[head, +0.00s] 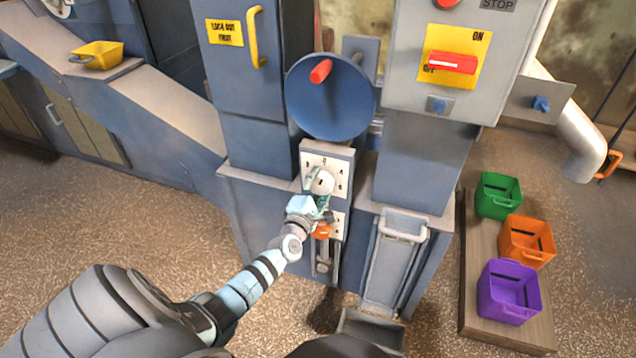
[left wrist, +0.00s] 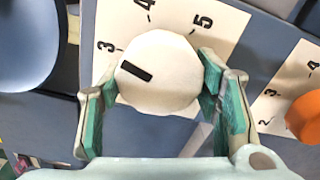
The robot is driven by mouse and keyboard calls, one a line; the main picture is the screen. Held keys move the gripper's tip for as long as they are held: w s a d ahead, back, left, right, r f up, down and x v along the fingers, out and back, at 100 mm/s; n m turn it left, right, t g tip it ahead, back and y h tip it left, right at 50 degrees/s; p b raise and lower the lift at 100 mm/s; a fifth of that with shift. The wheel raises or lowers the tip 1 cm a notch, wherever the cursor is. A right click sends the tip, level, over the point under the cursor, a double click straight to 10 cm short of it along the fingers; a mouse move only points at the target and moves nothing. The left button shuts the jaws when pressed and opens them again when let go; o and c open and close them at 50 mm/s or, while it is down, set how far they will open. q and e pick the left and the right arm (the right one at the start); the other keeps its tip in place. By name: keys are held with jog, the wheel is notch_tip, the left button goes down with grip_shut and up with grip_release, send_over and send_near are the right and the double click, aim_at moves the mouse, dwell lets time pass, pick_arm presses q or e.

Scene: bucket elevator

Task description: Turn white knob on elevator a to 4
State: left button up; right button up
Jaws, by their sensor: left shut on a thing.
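The white knob (head: 322,182) sits on a white numbered dial plate (head: 342,160) on the front of the blue-grey elevator. In the left wrist view the knob (left wrist: 165,85) fills the space between the fingers. Its black mark points left and slightly up, close to the 3. The 4 is above it and the 5 is at the upper right. My left gripper (head: 318,202) is shut on the knob, with one teal-padded finger on each side, as the left wrist view shows (left wrist: 158,88). My right gripper is not in view.
An orange knob (head: 322,231) is on a second dial just below. A blue wheel (head: 345,105) with a red handle is above. An ON/OFF switch box (head: 405,60) is at upper right. Green (head: 498,196), orange (head: 527,242) and purple (head: 510,291) bins stand at right.

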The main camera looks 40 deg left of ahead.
pick_arm(q)
jog(key=m+p, duration=0.1)
jog(key=m, duration=0.4)
jog(key=shift+r+p, duration=0.15)
jog(key=shift+p, duration=0.25)
jog(key=shift+m+p, duration=0.4)
jog(key=shift+m, duration=1.2)
jog(key=o, duration=1.1)
jog(key=shift+o, duration=0.2)
jog(key=v, duration=1.2)
